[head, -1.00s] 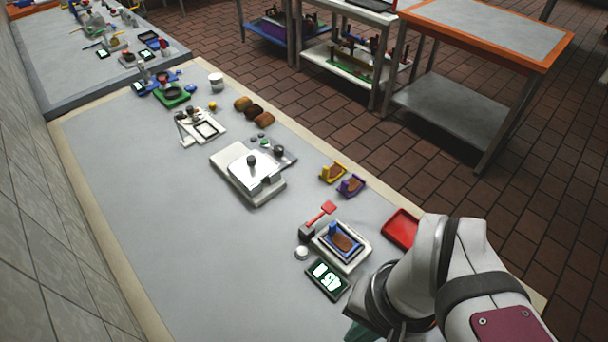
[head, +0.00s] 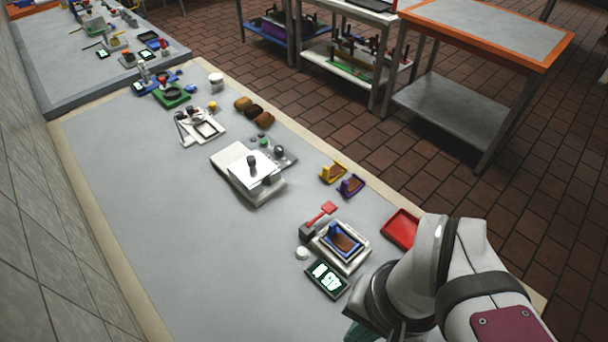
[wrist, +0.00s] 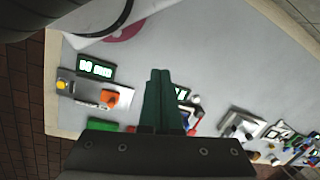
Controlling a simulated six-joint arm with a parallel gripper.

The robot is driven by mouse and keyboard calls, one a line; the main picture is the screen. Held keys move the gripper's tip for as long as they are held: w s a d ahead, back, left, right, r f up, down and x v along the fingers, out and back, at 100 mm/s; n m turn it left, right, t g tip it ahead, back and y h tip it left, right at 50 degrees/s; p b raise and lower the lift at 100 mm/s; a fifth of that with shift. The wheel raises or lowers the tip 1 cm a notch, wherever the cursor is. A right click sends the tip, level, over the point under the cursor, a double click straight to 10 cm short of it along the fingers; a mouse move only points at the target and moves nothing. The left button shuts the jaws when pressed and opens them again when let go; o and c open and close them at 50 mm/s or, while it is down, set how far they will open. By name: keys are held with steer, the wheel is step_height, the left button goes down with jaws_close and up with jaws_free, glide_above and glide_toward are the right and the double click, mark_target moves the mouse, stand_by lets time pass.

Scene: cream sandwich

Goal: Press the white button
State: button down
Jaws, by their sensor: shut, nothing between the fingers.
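The white button (head: 302,253) is a small round white dome on the table, left of a white-framed station and just above a dark display (head: 328,279) with lit digits. A small white round thing beside a lit display in the wrist view (wrist: 196,99) looks like the same button. My gripper's green fingertips (wrist: 160,75) are together with nothing between them. In the head view only a bit of my gripper (head: 356,332) shows at the bottom edge, below the display and apart from the button. The rest is hidden by my arm.
The white station holds a blue frame with a brown piece (head: 345,240). A red-handled lever (head: 320,220) stands behind it, and a red tray (head: 401,229) lies to its right. A white press (head: 250,175) is farther back. The table's left side is clear.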

steer(key=m+t+y, duration=0.5)
steer(key=m+y, duration=0.1)
steer(key=m, duration=0.4)
glide_above(307, 254)
step_height(307, 254, down, 11)
steer(key=shift+r, duration=0.25)
steer(key=shift+f, duration=4.4)
